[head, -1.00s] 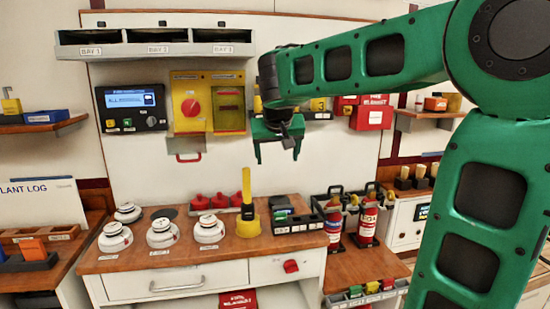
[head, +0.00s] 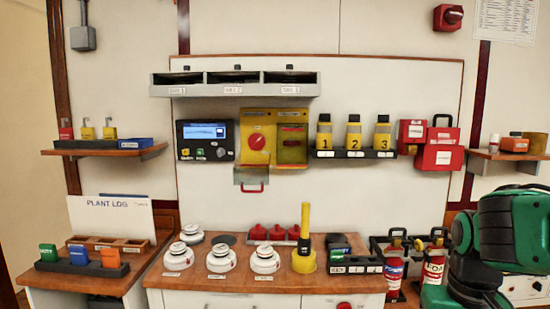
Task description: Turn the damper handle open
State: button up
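No label for the damper handle is readable, so I cannot tell which part it is. A yellow panel (head: 274,162) on the back wall carries a round red knob (head: 257,142) at its left and a dark window with red marks at its right. Below the panel, a red bar handle (head: 251,189) hangs level under a small grey plate (head: 250,175). My green arm is at the lower right edge, well away from the panel. My gripper's fingers cannot be made out there.
A bench with white domed detectors (head: 264,260) and a yellow upright handle on a round base (head: 304,250) stands below the panel. Red extinguishers (head: 393,267) stand near my arm. The wall before the panel is clear.

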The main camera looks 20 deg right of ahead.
aim_at(256, 142)
jog(key=z, duration=0.5)
jog(key=k, duration=1)
jog(key=z, duration=0.95)
jog(key=i, duration=1.45)
jog(key=u, duration=0.9)
jog(key=i, duration=0.85)
jog(key=u, duration=0.6)
